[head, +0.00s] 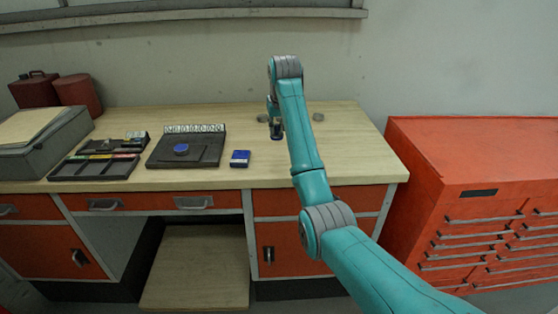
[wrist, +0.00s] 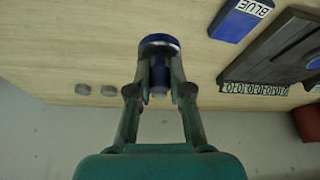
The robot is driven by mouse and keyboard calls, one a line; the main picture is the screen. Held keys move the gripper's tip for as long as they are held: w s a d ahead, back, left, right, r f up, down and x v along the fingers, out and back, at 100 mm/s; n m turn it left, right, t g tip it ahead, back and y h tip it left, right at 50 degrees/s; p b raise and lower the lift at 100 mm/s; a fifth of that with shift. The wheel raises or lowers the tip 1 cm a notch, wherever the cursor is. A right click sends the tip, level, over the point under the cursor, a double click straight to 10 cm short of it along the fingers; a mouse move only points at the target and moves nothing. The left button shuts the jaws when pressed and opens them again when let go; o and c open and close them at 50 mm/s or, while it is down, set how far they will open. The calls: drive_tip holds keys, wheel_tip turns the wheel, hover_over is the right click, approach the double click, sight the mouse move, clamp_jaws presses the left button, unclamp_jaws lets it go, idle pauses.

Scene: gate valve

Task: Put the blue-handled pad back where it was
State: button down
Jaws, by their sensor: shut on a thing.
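My gripper (wrist: 160,82) is shut on the blue-handled pad (wrist: 160,41). In the wrist view the pad has a dark blue stem between the fingers and a wide round blue end with a pale rim beyond them. In the head view my gripper (head: 273,112) is over the back right part of the wooden bench top, and the arm partly hides it. I cannot tell whether the pad touches the bench. A blue box marked BLUE (wrist: 240,19) lies apart from it; it also shows in the head view (head: 240,158).
A dark board (head: 187,160) with a row of white number tiles and a blue disc (head: 181,149) is left of the blue box. A dark compartment tray (head: 95,168) is farther left. Small grey discs (wrist: 83,89) lie near my gripper. An orange drawer cabinet (head: 470,190) stands right.

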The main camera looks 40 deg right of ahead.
wheel_tip(320, 180, down, 9)
drive_tip(key=shift+f, duration=0.15)
idle(0.4)
drive_tip(key=shift+f, duration=0.15)
drive_tip(key=c, duration=1.1)
unclamp_jaws()
